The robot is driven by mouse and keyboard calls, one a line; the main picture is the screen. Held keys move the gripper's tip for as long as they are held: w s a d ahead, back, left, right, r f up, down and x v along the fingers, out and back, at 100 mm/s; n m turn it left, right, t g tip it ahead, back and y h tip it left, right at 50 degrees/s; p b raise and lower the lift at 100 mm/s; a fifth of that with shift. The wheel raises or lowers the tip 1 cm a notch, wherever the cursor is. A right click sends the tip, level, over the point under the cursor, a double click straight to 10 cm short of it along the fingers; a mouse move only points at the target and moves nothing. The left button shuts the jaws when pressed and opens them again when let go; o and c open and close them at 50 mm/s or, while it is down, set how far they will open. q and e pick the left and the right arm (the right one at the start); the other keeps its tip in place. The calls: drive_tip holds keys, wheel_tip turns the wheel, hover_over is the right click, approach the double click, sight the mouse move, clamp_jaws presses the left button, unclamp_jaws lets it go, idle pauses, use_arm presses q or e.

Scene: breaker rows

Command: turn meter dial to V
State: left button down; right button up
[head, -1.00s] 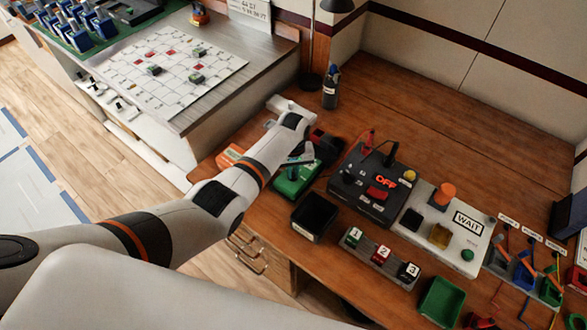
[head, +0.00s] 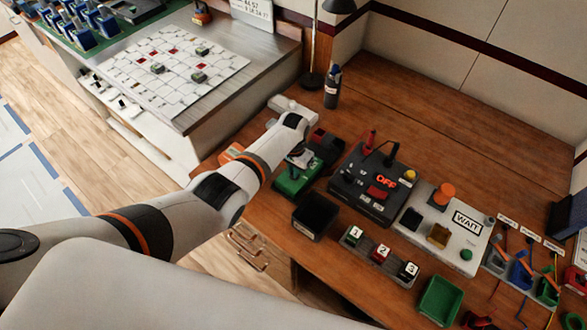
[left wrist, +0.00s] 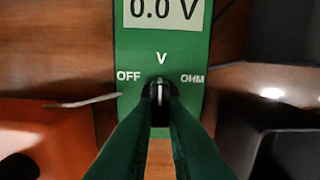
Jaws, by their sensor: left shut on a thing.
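The green meter (head: 290,186) lies on the wooden bench, partly hidden under my left gripper in the head view. In the left wrist view the meter (left wrist: 132,48) shows a display (left wrist: 162,12) reading 0.0 V, with OFF at left, V at top and OHM at right. The black dial (left wrist: 160,88) has a pale mark that points up to V. My left gripper (left wrist: 160,102) is shut on the dial, a finger on each side; in the head view the left gripper (head: 301,157) is over the meter. My right gripper does not show.
A black open bin (head: 314,217) stands close to the meter.

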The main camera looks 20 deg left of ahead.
use_arm(q)
drive_tip(key=shift+m, duration=0.3)
drive_tip(key=c, duration=1.5)
unclamp_jaws()
drive_tip(key=shift+o, duration=0.2)
drive_tip(key=shift+r, duration=0.1)
drive_tip(key=shift+r, duration=0.3)
wheel_tip(320, 180, up, 11)
drive_tip(key=p, duration=0.1)
drive_tip(key=shift+r, duration=0.15)
